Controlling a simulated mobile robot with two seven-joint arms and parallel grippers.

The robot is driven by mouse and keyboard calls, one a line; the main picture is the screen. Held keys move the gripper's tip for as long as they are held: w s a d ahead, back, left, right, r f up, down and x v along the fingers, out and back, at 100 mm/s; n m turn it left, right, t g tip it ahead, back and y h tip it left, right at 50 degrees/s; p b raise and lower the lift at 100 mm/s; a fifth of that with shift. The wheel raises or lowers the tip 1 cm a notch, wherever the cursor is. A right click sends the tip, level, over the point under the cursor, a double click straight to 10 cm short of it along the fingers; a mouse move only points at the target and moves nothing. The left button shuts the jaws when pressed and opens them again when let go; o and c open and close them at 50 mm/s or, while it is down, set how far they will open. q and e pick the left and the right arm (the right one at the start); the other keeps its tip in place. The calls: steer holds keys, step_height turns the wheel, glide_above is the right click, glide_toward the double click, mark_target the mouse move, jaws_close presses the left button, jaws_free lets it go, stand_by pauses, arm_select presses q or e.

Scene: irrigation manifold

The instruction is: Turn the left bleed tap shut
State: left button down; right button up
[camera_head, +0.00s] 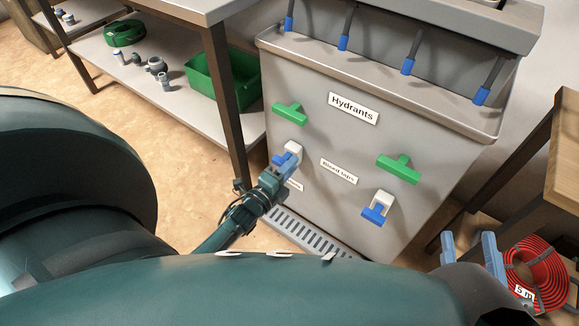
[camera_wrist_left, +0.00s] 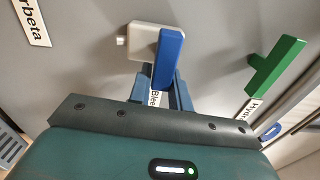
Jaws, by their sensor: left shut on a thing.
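The left bleed tap (camera_head: 294,149) sits low on the front of the grey cabinet, with a white body and a blue lever. My left gripper (camera_head: 285,164) is at this tap, and its fingers cover part of the lever in the head view. In the left wrist view, the blue lever (camera_wrist_left: 169,58) stands between the fingers of my left gripper (camera_wrist_left: 163,82), beside the white body (camera_wrist_left: 144,41). The gripper is shut on the lever. My right gripper (camera_head: 470,252) is at the lower right, its blue fingers apart and empty, away from the cabinet.
Green hydrant handles (camera_head: 398,168) stick out above the bleed taps. The right bleed tap (camera_head: 376,210) has a white body and blue lever. A drain grate (camera_head: 310,236) lies below. A red hose coil (camera_head: 541,272) is at the right, by a wooden stand (camera_head: 562,150).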

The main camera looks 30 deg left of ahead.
arm_select(q)
steer(key=shift+f, duration=0.1)
steer(key=c, duration=1.3)
jaws_free()
steer(key=shift+c, duration=0.2)
